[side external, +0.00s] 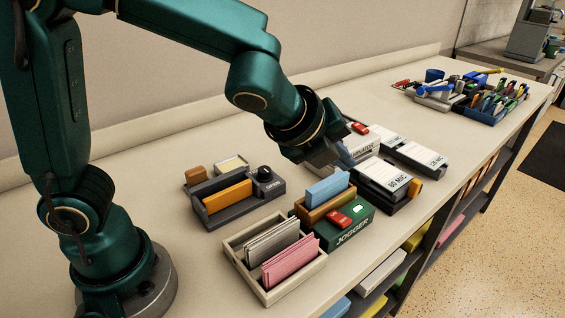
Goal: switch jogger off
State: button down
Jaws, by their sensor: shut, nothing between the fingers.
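The jogger (358,232) is a green box with its name in white on the front, standing near the table's front edge. A red rocker switch (340,220) and a small pale, bright-looking patch (358,210) are on its top. I cannot tell which way the rocker is tipped. A brown holder with a blue block (328,187) stands at the jogger's back. My gripper (345,163) is shut and empty. It is above and behind the jogger, apart from the red switch, and partly covers the light-grey machine behind it.
A light-grey machine (364,151) with its own red switch (357,128) stands behind. Boxes marked 80 MIC (388,175) stand right of the jogger. A tray of grey and pink sheets (266,297) is in front left. A dark unit with a knob (265,174) is left.

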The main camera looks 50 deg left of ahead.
jog(key=shift+d+f, duration=0.25)
jog(key=shift+f, duration=1.2)
jog(key=shift+d+f, duration=0.25)
jog(key=shift+f, duration=1.2)
jog(key=shift+d+f, duration=0.25)
jog(key=shift+f, duration=1.6)
jog(key=shift+d+f, duration=0.1)
jog(key=shift+f, duration=0.3)
jog(key=shift+r, duration=0.85)
jog(key=shift+a+r, duration=0.2)
jog(key=shift+r, duration=0.6)
jog(key=shift+a+r, duration=0.15)
jog(key=shift+r, duration=0.7)
jog(key=shift+a+r, duration=0.2)
jog(key=shift+r, duration=0.6)
